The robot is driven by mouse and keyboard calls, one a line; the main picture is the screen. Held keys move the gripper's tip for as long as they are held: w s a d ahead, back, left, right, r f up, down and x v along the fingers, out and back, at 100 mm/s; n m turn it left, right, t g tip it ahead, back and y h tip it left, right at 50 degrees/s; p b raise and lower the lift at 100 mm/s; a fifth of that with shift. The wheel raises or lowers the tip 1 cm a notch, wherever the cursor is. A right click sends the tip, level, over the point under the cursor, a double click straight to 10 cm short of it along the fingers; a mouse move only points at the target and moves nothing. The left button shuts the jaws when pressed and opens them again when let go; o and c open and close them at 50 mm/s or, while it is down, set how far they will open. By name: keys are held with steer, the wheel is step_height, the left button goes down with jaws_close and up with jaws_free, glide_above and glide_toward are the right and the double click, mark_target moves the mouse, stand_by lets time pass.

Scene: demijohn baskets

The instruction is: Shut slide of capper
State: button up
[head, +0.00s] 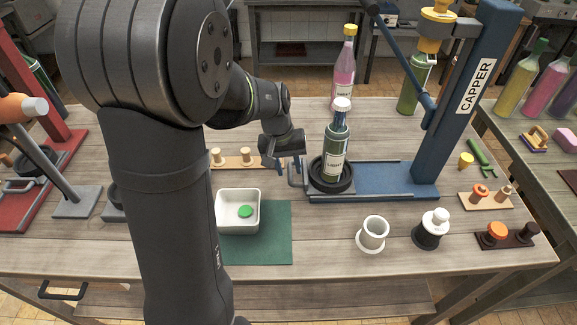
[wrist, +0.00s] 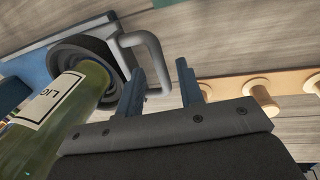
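The blue capper (head: 466,90) stands at the right of the table. Its slide (head: 315,190) is out to the left, clear of the post, with a grey loop handle (head: 293,178) at its left end. A green labelled bottle (head: 335,150) with a white top stands upright in the slide's black ring; it also shows in the wrist view (wrist: 58,115). My gripper (wrist: 160,66) is open and empty at the handle. In the wrist view the handle's outer bar (wrist: 157,62) appears between the two blue fingers; contact cannot be told.
A white tray (head: 228,226) with a green cap sits on a green mat (head: 272,240). A wooden peg strip (head: 238,163) lies behind my gripper. A pink bottle (head: 344,70) stands behind the slide. A white cup (head: 373,234) and black pot (head: 429,236) stand in front.

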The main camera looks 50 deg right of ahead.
mark_target(346, 172)
steer(key=shift+f, duration=0.2)
jaws_close()
steer(key=shift+s+d, duration=0.1)
steer(key=s+d, duration=1)
steer(key=shift+s+d, duration=0.2)
steer(key=shift+d, duration=0.05)
jaws_free()
steer(key=shift+r, duration=0.1)
